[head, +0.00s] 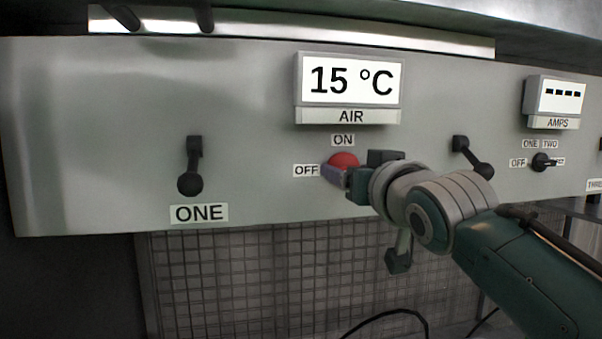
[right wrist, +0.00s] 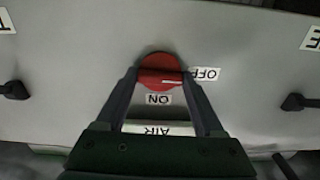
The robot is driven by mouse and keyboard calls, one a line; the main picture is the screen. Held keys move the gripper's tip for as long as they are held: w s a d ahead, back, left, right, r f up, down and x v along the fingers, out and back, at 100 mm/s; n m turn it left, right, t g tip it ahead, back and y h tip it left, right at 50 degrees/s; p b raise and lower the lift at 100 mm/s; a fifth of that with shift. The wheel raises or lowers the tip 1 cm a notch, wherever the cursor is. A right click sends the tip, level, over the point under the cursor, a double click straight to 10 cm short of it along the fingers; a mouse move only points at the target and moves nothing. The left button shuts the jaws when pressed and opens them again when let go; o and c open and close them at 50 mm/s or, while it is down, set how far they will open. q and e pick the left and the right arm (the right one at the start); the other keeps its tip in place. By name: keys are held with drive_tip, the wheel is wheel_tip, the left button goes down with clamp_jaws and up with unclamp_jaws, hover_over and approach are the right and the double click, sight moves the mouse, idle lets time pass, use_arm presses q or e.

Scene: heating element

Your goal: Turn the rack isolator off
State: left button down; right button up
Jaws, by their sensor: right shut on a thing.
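The rack isolator is taken to be the red rotary knob (head: 343,160) on the grey panel, below the AIR display. An ON label (head: 343,140) sits above it and an OFF label (head: 306,171) to its left. My right gripper (head: 355,172) reaches in from the right and partly covers the knob. In the right wrist view the red knob (right wrist: 158,77) sits between the two fingers of my right gripper (right wrist: 161,78), which is shut on its raised grip. The grip's white mark lies on the side towards the OFF label (right wrist: 205,74). My left gripper is out of view.
A black lever (head: 190,168) marked ONE is to the left, and another lever (head: 474,158) is close right of my gripper. The air display (head: 349,79) reads 15 °C. A small black selector (head: 541,162) is below the AMPS display (head: 560,95). A wire mesh (head: 240,280) is below.

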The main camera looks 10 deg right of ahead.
drive_tip(key=shift+n, duration=0.3)
idle(0.4)
drive_tip(key=o, duration=1.4)
drive_tip(key=shift+s, duration=0.1)
drive_tip(key=shift+s+d+b, duration=0.15)
drive_tip(key=shift+s+b, duration=2)
drive_tip(key=shift+s, duration=2.7)
